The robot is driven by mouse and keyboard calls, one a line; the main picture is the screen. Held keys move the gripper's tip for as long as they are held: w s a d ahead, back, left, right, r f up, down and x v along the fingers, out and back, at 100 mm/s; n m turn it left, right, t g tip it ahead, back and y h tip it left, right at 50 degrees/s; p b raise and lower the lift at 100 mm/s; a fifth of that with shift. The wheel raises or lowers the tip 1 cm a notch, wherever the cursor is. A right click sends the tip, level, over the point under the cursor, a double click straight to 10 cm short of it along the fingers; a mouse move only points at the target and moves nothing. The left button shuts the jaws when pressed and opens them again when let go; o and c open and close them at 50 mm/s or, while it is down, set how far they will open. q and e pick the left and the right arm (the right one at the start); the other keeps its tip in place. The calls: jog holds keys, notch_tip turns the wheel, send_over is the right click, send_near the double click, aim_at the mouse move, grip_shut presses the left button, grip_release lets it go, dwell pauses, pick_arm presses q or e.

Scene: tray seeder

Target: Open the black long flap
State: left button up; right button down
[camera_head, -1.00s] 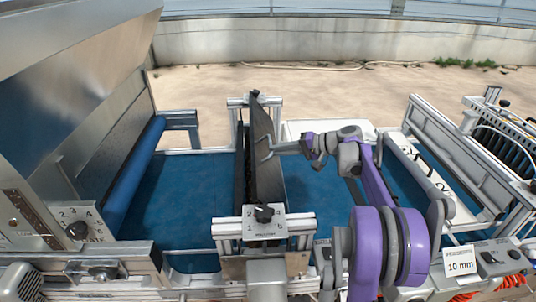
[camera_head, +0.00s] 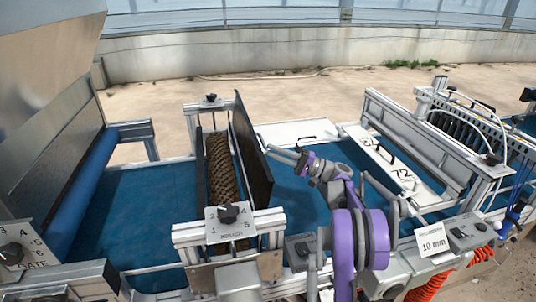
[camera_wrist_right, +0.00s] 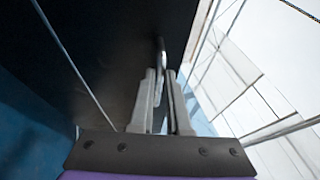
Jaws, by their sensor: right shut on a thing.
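The black long flap (camera_head: 252,152) stands steeply tilted along the right side of a textured brown roller (camera_head: 222,170), which shows beside it. My right gripper (camera_head: 269,150) is at the flap's right face, with its arm coming in from the right. In the right wrist view the flap (camera_wrist_right: 110,50) fills the upper middle as a dark panel. There my right gripper (camera_wrist_right: 161,78) has its fingers closed around a small metal handle (camera_wrist_right: 162,52) on the flap. My left gripper is not in view.
A dial plate (camera_head: 229,222) and metal frame stand in front of the roller. Blue belt (camera_head: 140,205) runs on both sides. A white panel with black handles (camera_head: 395,165) lies to the right. A 10 mm sign (camera_head: 432,240) stands near the front right.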

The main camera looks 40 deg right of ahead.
jog(key=shift+s+d+f, duration=0.2)
jog(key=shift+d+f, duration=0.05)
jog(key=shift+f, duration=0.25)
jog(key=c, duration=0.9)
grip_release()
jog(key=shift+w+a, duration=0.15)
jog(key=b+v, duration=0.1)
jog(key=v, duration=1)
